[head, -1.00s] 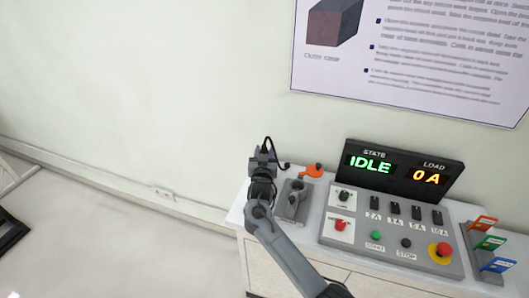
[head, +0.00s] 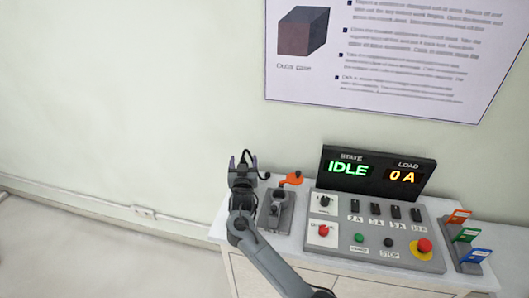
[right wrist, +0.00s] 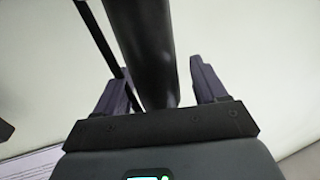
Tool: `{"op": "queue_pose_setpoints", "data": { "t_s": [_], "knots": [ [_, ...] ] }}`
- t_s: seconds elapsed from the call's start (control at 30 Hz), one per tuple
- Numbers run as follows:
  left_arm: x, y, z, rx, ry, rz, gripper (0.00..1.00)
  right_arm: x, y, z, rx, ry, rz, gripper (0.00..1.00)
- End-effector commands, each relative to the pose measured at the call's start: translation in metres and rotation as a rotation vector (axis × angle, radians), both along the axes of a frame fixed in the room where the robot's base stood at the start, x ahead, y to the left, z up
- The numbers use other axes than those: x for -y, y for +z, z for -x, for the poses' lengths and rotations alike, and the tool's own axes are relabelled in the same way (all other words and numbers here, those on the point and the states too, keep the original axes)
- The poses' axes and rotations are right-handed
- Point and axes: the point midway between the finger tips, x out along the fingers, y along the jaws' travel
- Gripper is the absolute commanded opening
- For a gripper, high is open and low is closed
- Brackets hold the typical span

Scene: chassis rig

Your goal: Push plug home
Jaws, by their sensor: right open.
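My right gripper (head: 242,170) is raised at the left end of the grey-white bench, left of a small grey block with a rounded fitting (head: 276,208). In the right wrist view its two fingers (right wrist: 160,75) stand apart, with a thick black cylinder (right wrist: 145,45) between them. A gap shows on the cylinder's right side. I cannot tell whether this is the plug or its cable. A thin black cable (head: 247,153) loops up by the gripper in the head view. An orange piece (head: 291,179) sits behind the block. My left gripper is out of view.
A control panel (head: 375,240) with switches and buttons stands right of the block. Its display (head: 376,174) reads IDLE and 0 A. A rack of coloured tags (head: 466,238) is at the right end. The wall (head: 120,110) is close behind; the floor at left is clear.

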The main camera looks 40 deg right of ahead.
Motion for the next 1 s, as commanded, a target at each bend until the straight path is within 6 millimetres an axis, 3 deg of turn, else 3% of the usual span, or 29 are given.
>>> {"op": "queue_pose_setpoints", "data": {
  "t_s": [0.17, 0.57, 0.8, 1.0],
  "knots": [
    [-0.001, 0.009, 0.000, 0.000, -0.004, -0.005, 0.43, 0.000, 0.034, 0.000, 0.005, 0.000, -0.001, 0.71],
    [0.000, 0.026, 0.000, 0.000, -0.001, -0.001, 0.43, 0.034, 0.075, 0.067, 0.002, -0.001, 0.002, 0.71],
    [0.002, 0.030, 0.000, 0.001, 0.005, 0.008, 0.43, 0.048, 0.092, 0.093, 0.001, 0.000, 0.001, 0.71],
    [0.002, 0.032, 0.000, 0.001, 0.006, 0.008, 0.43, 0.053, 0.098, 0.102, 0.001, 0.000, 0.001, 0.71]
  ]
}}
